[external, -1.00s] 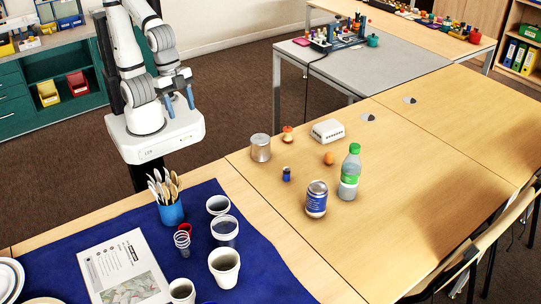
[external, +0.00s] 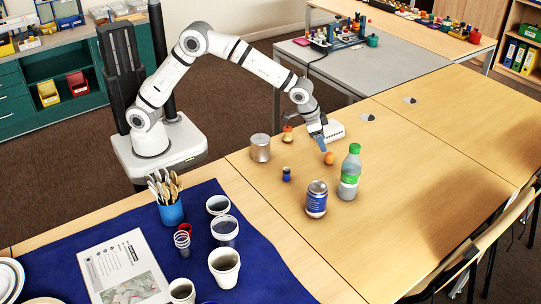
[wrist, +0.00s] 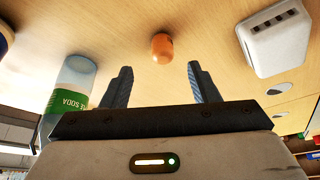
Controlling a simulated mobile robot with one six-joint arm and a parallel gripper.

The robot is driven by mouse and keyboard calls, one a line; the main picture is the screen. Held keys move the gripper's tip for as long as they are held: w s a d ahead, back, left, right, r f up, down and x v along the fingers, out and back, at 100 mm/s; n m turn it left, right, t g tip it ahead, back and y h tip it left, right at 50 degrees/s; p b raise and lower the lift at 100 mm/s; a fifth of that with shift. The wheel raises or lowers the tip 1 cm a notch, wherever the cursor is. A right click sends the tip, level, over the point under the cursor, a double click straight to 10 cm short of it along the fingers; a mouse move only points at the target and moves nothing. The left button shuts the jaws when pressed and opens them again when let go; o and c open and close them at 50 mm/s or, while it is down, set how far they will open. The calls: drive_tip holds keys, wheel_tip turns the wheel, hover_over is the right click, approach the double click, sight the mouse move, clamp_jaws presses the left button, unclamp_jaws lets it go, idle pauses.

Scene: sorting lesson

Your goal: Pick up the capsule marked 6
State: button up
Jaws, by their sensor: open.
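A small orange rounded object (external: 329,158) stands on the wooden table. In the wrist view it is the orange capsule-like piece (wrist: 162,48), centred beyond my two fingers. No number can be read on it. A small blue piece (external: 286,174) and a small red and cream piece (external: 287,138) also stand on the table; no marks are legible. My gripper (external: 323,146) is just above and beside the orange object in the external view. In the wrist view my gripper (wrist: 160,82) is open, with nothing between its fingers.
A green-capped bottle (external: 349,175) and a blue can (external: 316,200) stand close by. A white box (external: 328,131) is just behind my gripper, and a metal tin (external: 260,148) is at left. The table right of the bottle is clear.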

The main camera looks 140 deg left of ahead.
sight(330, 153)
drive_tip(key=x, duration=0.7)
drive_tip(key=shift+a+f, duration=0.15)
drive_tip(key=shift+a, duration=0.15)
drive_tip(key=shift+c, duration=0.5)
drive_tip(key=c, duration=1)
drive_tip(key=shift+o, duration=0.2)
